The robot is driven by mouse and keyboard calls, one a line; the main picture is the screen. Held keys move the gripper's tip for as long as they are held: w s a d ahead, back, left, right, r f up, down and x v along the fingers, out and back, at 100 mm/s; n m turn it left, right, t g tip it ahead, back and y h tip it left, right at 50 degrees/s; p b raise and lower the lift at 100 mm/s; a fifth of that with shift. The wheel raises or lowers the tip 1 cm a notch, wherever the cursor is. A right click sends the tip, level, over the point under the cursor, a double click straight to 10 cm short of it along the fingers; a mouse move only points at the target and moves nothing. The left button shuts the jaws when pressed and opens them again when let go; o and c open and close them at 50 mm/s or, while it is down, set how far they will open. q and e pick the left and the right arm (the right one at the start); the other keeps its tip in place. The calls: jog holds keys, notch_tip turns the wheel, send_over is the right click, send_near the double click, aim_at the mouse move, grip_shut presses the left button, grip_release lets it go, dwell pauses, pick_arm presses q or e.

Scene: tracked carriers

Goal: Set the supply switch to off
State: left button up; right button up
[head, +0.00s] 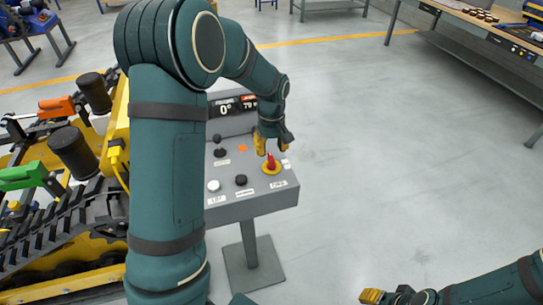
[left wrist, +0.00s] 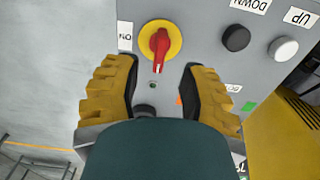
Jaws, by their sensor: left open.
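The supply switch (head: 271,166) is a red handle on a round yellow plate, at the right of a grey control panel. In the left wrist view the red handle (left wrist: 160,45) points down the picture, its white mark at the lower end. An upside-down ON label (left wrist: 125,36) sits left of the plate; I see no readable OFF label. My left gripper (head: 271,146) is open just above the switch. In the left wrist view its yellow fingers (left wrist: 158,72) stand either side of the handle's lower end, apart from it. My right gripper (head: 372,296) is low in the head view, its jaws unclear.
The grey panel (head: 235,207) stands on a post and also carries black and white buttons, a small joystick (head: 219,152) and a display (head: 228,108). A yellow tracked carrier (head: 65,280) with green and orange parts is at the left. The floor to the right is clear.

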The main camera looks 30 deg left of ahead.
aim_at(271, 158)
pick_arm(q)
notch_tip(271, 158, up, 7)
jog(key=shift+r, duration=0.15)
jog(key=shift+s, duration=0.1)
dwell(0.6)
